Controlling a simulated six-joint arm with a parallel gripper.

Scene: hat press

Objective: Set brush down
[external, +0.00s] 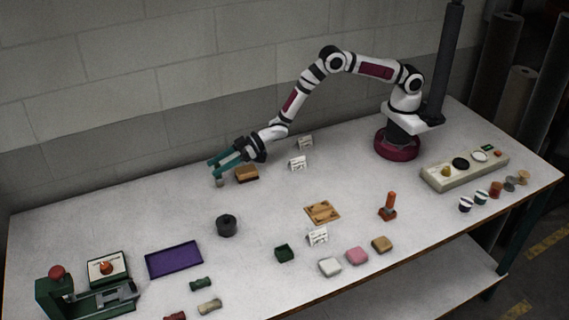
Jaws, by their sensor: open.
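A tan block with a dark lower part (246,174), which looks like the brush, rests on the table near the back wall. My gripper (214,167) has two teal fingers spread apart, reaching left and down. The fingertips are to the left of the brush, with no clear contact. A small grey-tan piece (219,183) is just below the fingertips. I cannot tell whether it touches them.
A dark round pot (227,225) and a purple tray (174,259) stand nearer the front. A green press (85,297) is at the front left. Small white cards (298,163) stand to the right of the brush. The back left of the table is clear.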

